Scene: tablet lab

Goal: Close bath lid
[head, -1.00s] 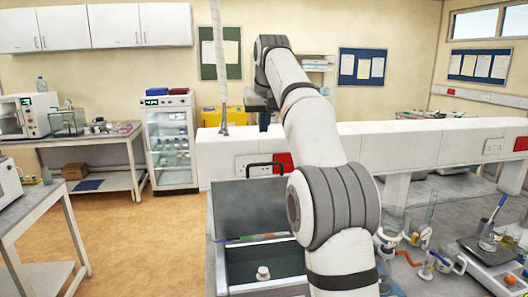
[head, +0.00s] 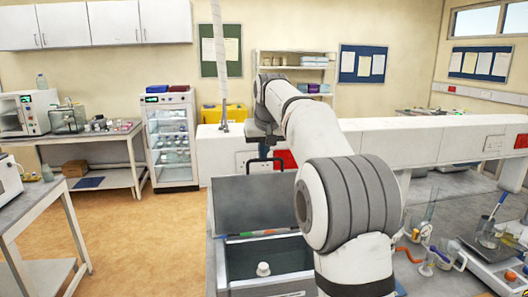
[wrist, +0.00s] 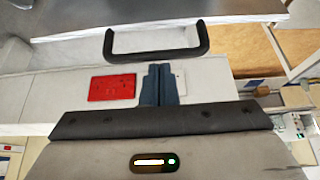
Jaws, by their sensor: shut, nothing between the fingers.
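The bath (head: 218,270) stands on the bench at the lower middle of the head view, with its grey lid (head: 250,205) raised open at its back. A black bar handle (head: 262,162) is on the lid's top edge. In the wrist view, the handle (wrist: 155,52) hangs from the grey lid (wrist: 150,14) across the upper middle. My gripper (wrist: 157,70) is shut and empty, its blue-grey fingers pointing toward the handle, not around it. In the head view my gripper is mostly hidden behind the lid and arm. A small pale knobbed object (head: 263,268) shows inside the bath.
A white bench divider (head: 440,140) with a red panel (wrist: 112,88) runs behind the bath. To the right are a balance with a beaker (head: 487,236), glassware and an orange tube (head: 408,254). The floor (head: 125,240) at left is open.

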